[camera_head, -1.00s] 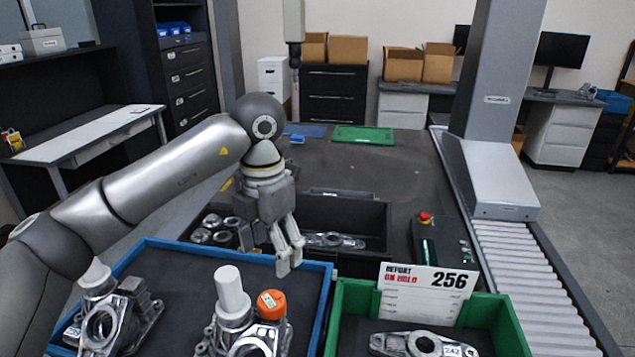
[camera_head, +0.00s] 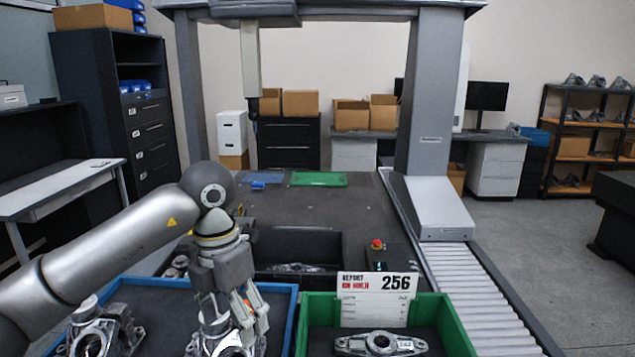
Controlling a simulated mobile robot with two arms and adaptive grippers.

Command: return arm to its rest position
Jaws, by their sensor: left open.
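My left arm comes in from the left, and my left gripper (camera_head: 242,328) points down over the blue-rimmed tray (camera_head: 283,291), its jaws open. It covers much of a metal casting (camera_head: 212,330) in that tray; only a sliver of that casting's orange cap shows between the fingers. I cannot tell whether the fingers touch the casting. A second metal casting (camera_head: 98,328) stands at the tray's left. My right gripper is not in view.
A green bin (camera_head: 452,325) with a flat casting (camera_head: 380,344) and a report sign (camera_head: 375,299) stands right of the tray. Behind are a black bin (camera_head: 330,250) and a red emergency button (camera_head: 377,244). The gantry column (camera_head: 428,100) and roller conveyor (camera_head: 470,290) are at right.

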